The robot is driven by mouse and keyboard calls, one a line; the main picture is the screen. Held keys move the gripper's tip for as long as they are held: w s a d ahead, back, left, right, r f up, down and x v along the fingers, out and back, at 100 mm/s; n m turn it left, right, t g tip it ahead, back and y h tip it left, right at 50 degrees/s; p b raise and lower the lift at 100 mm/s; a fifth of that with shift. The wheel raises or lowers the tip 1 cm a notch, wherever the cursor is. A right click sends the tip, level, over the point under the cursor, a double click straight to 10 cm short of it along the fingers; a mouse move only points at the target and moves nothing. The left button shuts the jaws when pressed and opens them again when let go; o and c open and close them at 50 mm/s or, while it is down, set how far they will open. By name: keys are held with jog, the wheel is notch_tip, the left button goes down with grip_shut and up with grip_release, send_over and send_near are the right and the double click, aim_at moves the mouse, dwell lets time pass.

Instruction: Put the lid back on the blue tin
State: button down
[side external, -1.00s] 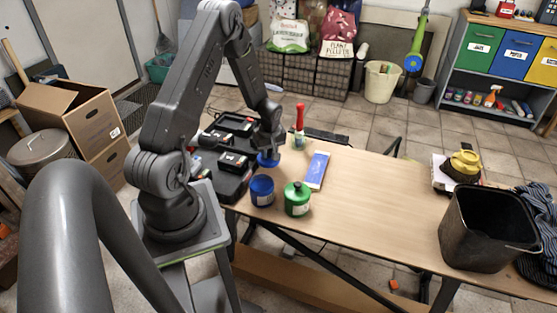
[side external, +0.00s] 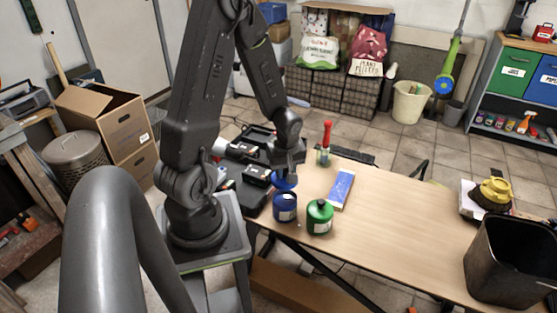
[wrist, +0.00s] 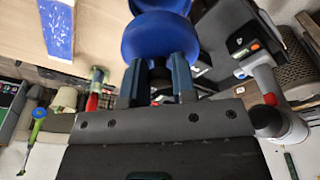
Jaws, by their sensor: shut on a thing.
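The blue tin (side external: 285,208) stands open on the near left part of the table. My gripper (side external: 285,170) is shut on the round blue lid (side external: 283,182) and holds it just above the tin, a little toward its back. The lid looks tilted. In the wrist view the lid (wrist: 160,36) sits at the fingertips (wrist: 157,72), and part of the blue tin (wrist: 160,5) shows beyond it. I cannot tell whether lid and rim touch.
A green tin (side external: 320,217) stands close to the right of the blue tin. A blue and white box (side external: 342,188) lies behind it. A red-handled screwdriver (side external: 326,140) stands at the back. Black cases (side external: 248,185) are at the left. The table's right middle is clear.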

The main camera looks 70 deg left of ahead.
jog(key=shift+s+d+r, duration=0.1)
jog(key=shift+s+d, duration=0.1)
jog(key=shift+d, duration=0.65)
jog(key=shift+f, duration=3.1)
jog(key=shift+f, duration=0.15)
jog(key=shift+c, duration=1.8)
grip_release()
jog(key=shift+r, duration=3.5)
jog(key=shift+c, duration=0.2)
